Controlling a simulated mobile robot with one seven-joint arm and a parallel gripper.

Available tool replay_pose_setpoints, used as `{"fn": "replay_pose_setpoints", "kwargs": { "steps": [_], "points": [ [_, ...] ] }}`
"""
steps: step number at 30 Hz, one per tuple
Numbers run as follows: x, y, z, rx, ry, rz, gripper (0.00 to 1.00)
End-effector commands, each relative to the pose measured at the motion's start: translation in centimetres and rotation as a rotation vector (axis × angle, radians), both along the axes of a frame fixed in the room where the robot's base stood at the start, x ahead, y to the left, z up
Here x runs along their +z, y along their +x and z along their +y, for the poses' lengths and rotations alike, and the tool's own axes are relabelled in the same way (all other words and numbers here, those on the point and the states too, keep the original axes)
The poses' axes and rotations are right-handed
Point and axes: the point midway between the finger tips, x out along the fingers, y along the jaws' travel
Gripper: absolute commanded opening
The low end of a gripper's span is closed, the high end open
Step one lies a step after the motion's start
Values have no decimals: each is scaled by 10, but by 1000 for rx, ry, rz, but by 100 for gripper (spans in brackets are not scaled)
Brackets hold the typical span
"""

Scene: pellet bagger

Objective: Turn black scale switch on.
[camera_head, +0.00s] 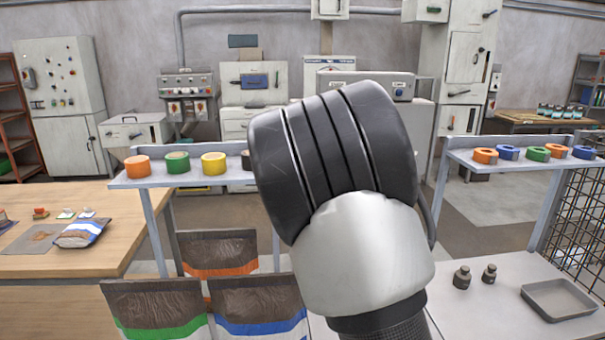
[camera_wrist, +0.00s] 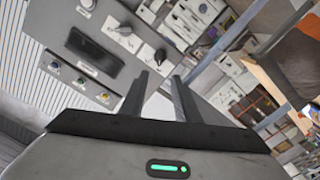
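In the wrist view a grey control panel (camera_wrist: 105,62) shows tilted at the upper left, with a dark rectangular display (camera_wrist: 94,53). A black knob (camera_wrist: 123,30) sits on a light plate above the display, and another dark knob-like part (camera_wrist: 160,56) shows right of it, just beyond the fingertips. I cannot tell which is the scale switch, or its setting. My gripper (camera_wrist: 160,76) has its two fingers apart with nothing between them, and no contact with the panel shows. In the head view my arm fills the middle and hides the gripper and panel.
Small round buttons (camera_wrist: 80,82) line the panel's lower edge. In the head view, two weights (camera_head: 475,275) and a grey tray (camera_head: 558,316) lie on the right bench. Tape-roll shelves stand left (camera_head: 130,183) and right (camera_head: 500,160). Filled bags (camera_head: 160,305) stand at lower left.

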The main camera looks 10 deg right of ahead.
Motion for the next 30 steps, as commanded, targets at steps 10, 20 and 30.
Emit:
{"fn": "replay_pose_setpoints", "kwargs": {
  "steps": [10, 20, 30],
  "points": [
    [0, 37, 2, 7, -12, -10, 29],
    [1, 110, 1, 6, -11, -10, 29],
    [0, 165, 1, 5, -9, -9, 29]
  ]
}}
